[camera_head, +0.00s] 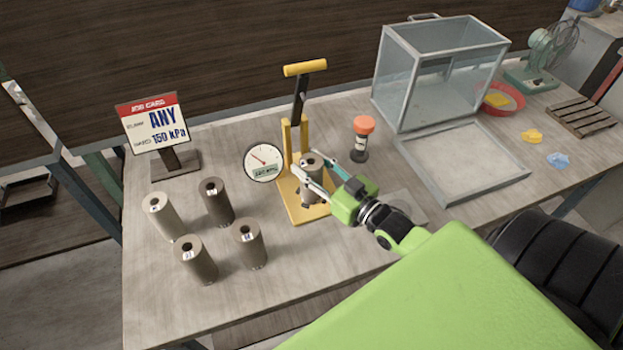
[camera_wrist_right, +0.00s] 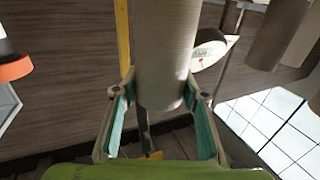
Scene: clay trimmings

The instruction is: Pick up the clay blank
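A grey-brown clay blank (camera_head: 312,164), a cylinder with a hole in its top, is upright at the yellow lever press (camera_head: 315,213). My right gripper (camera_head: 305,160) reaches it from the right, one finger on the near side and one on the far side. In the right wrist view the blank (camera_wrist_right: 165,50) is between the teal-padded fingertips (camera_wrist_right: 159,85), which look shut on its sides. I cannot tell whether its bottom touches the press plate. Several other blanks stand on the left of the table, one of them here (camera_head: 248,244). My left gripper is out of view.
A round gauge (camera_head: 263,162) is left of the press and a job card (camera_head: 154,123) reads ANY, 150 kPa. An orange-capped jar (camera_head: 361,142), a glass box (camera_head: 430,80) and a tray (camera_head: 462,165) are to the right. The table's front centre is clear.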

